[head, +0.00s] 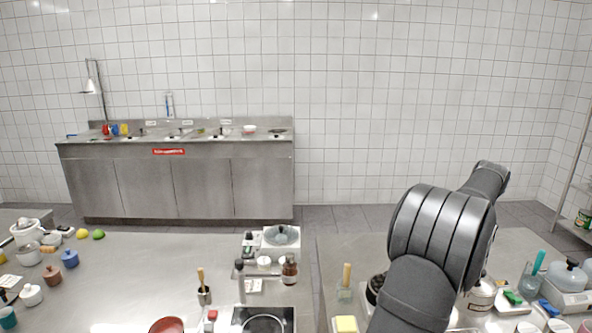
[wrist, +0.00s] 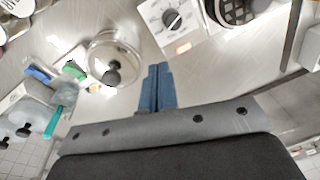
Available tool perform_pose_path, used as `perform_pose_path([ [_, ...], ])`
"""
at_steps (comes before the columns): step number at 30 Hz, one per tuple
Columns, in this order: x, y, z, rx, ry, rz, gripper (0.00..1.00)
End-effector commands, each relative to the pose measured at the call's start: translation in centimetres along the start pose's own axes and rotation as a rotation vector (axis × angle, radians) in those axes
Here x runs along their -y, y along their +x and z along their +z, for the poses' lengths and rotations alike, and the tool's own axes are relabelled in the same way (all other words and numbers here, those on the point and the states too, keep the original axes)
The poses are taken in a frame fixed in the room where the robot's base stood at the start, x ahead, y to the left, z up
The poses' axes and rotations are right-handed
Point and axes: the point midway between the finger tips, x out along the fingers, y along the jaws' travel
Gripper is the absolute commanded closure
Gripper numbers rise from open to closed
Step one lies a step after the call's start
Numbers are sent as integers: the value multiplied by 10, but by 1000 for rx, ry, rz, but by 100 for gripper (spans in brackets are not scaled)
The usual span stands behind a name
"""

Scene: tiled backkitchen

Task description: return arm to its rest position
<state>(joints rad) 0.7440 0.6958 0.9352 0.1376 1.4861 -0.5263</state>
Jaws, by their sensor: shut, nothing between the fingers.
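My gripper (wrist: 158,68) shows only in the wrist view. Its two blue fingers are pressed together with nothing between them. It hangs over the steel counter (wrist: 200,75) and looks apart from everything around it. In the head view my dark arm rises at the right, bent, over the right-hand counter (head: 335,252). My gripper is out of sight there.
In the wrist view, a glass lidded pot (wrist: 112,42) is left of my fingers and a white appliance with a dial (wrist: 190,32) is beyond them. A teal-handled brush (wrist: 53,122) stands left. In the head view, a sink unit (head: 180,185) lines the back wall.

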Motion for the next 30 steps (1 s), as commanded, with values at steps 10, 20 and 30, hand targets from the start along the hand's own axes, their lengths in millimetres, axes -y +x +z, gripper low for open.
perform_pose_path([
  [10, 44, -3, 9, 91, 63, 111, 100],
  [20, 42, 11, 10, 87, 62, 111, 100],
  [30, 42, 11, 10, 86, 62, 110, 100],
])
